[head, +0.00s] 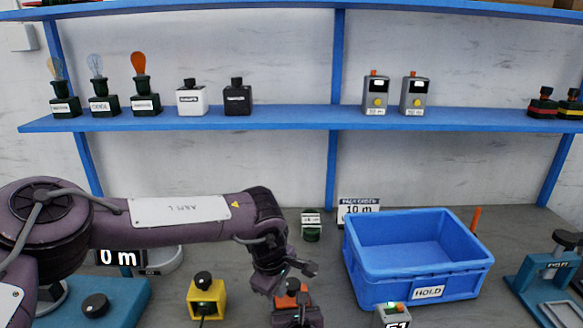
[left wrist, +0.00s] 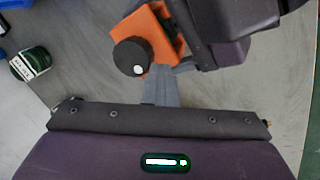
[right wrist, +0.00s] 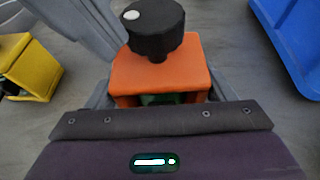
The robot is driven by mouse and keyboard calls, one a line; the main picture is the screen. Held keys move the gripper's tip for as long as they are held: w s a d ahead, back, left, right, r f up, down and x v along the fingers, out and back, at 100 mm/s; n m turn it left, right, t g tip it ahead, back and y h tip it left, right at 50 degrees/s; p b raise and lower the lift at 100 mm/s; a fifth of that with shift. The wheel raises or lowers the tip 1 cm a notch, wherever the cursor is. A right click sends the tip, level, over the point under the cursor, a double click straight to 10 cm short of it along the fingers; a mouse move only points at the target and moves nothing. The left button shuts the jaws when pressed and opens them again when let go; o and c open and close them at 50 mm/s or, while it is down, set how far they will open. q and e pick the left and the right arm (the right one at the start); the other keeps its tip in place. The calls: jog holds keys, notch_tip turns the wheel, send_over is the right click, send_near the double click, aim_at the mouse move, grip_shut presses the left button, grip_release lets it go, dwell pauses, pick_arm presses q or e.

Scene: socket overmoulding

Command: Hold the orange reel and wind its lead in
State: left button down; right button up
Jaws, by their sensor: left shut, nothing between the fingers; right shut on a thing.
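The orange reel (right wrist: 160,72) is an orange block with a black knob (right wrist: 153,30) on top, and the knob has a white dot. My right gripper (right wrist: 158,100) is shut on the reel, with a finger at each side of it. In the head view the reel (head: 292,288) is partly hidden by my grippers. My left gripper (left wrist: 161,88) is shut and empty, its fingertips close beside the reel's knob (left wrist: 131,57); I cannot tell whether they touch it. A green part shows under the orange body. I cannot make out the lead.
A blue bin (head: 372,270) labelled HOLD stands right of the reel, a yellow box (head: 207,298) with a black knob left of it. A blue-based fixture (head: 120,296) is at left, another (head: 540,290) at right.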

pick_arm(q)
jog(key=shift+w+a, duration=0.25)
jog(key=shift+w, duration=0.05)
jog(key=shift+s+a, duration=0.1)
dwell(0.3)
jog(key=shift+s+a+r, duration=0.1)
jog(key=shift+s+a, duration=0.05)
jog(key=shift+s, duration=0.05)
jog(key=v, duration=0.3)
jog(key=w+v, duration=0.1)
jog(key=v, duration=0.1)
jog(key=shift+d+r, duration=0.35)
jog(key=shift+r, duration=0.15)
jog(key=shift+s+d+f, duration=0.2)
jog(key=shift+d+f, duration=0.3)
jog(key=shift+f, duration=0.5)
jog(key=shift+s+d+f, duration=0.25)
jog(key=shift+d+f, duration=0.2)
jog(key=shift+f, duration=0.55)
jog(key=shift+s+d+f, duration=0.2)
jog(key=shift+d+f, duration=0.3)
jog(key=shift+f, duration=0.5)
